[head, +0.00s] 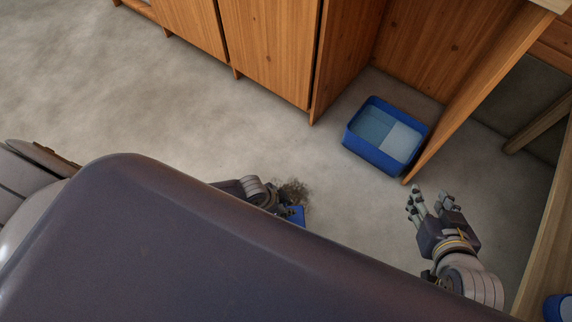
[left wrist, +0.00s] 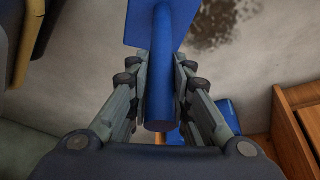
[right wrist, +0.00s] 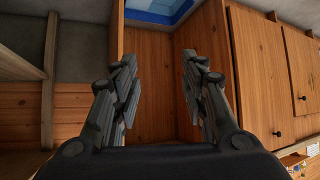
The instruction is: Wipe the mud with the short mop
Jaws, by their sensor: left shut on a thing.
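The short mop is blue; its handle (left wrist: 160,95) and flat head (left wrist: 140,28) show in the left wrist view, and a corner of it (head: 297,215) shows in the head view. My left gripper (left wrist: 160,70) is shut around the handle; in the head view it (head: 276,202) is partly hidden behind my dark body. The mud (head: 294,190) is a dark brown patch on the grey floor right beside the mop; it also shows in the left wrist view (left wrist: 212,25). I cannot tell whether the mop head touches the floor. My right gripper (head: 428,203) is open and empty.
A blue tub (head: 350,148) with a light blue inside stands on the floor by the wooden cabinets (head: 265,45). A wooden panel (head: 475,90) rises beside it. Another blue object (head: 558,308) shows at the lower right corner. The floor at left is clear.

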